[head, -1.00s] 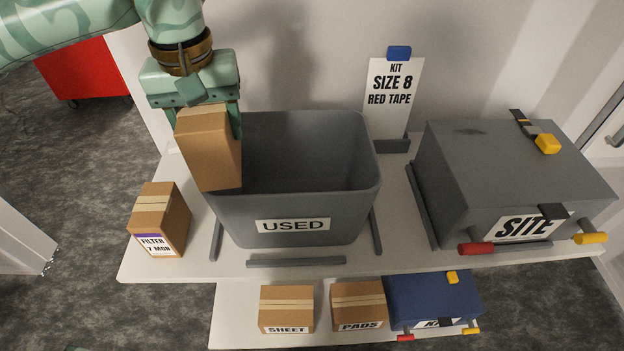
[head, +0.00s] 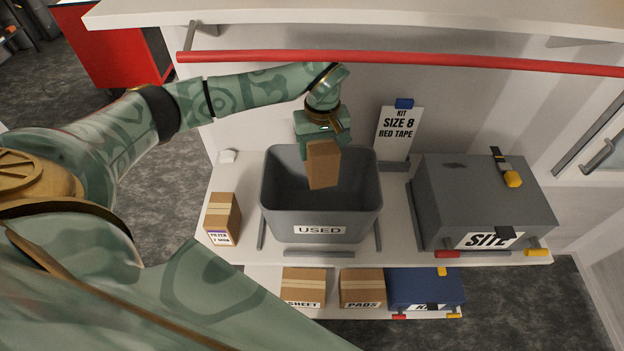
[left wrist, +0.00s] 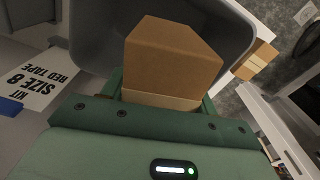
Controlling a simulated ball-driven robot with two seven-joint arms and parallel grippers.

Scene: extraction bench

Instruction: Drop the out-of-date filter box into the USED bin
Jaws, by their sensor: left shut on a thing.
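My left gripper (head: 322,143) is shut on a brown cardboard filter box (head: 323,166) and holds it over the grey bin (head: 319,212) labelled USED. The box hangs tilted above the bin's open mouth, apart from the floor of the bin as far as I can see. In the left wrist view the held box (left wrist: 168,62) sits between the fingers, with the bin's grey wall (left wrist: 232,28) behind it. The label of the held box is hidden. Another box (head: 222,213), marked FILTER, stands on the shelf left of the bin. My right gripper is not in view.
A grey SITE case (head: 485,195) stands right of the bin. A sign (head: 397,132) reading KIT SIZE 8 RED TAPE stands behind. SHEET (head: 303,283) and PADS (head: 362,285) boxes and a blue case (head: 425,287) sit below. A red rail (head: 420,62) crosses above.

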